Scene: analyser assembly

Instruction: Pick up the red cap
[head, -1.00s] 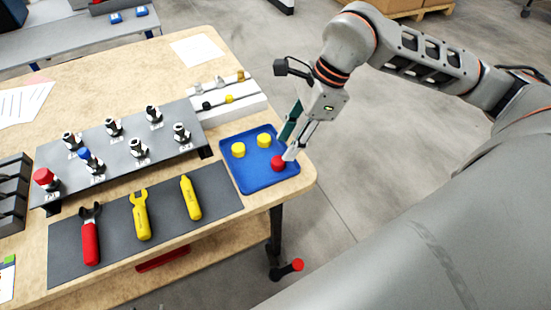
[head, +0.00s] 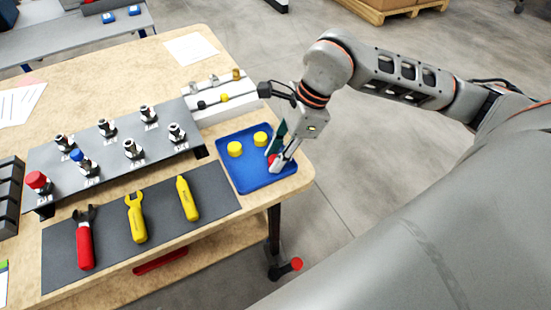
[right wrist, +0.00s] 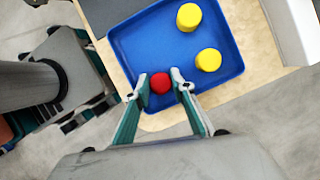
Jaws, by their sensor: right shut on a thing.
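The red cap (right wrist: 160,83) is in the blue tray (right wrist: 142,48), near one edge of it. In the head view the red cap (head: 272,159) is mostly hidden behind the fingers of my right gripper (head: 275,156). In the right wrist view the fingers of my right gripper (right wrist: 161,84) are on either side of the cap, shut on it. I cannot tell whether the cap is touching the tray floor. My left gripper is in neither view.
Two yellow caps (head: 235,149) (head: 260,139) stand in the blue tray near the red one. A metal rack with fittings (head: 110,150) stands to the left; another red cap (head: 37,180) sits on it. Tools lie on a dark mat (head: 106,222).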

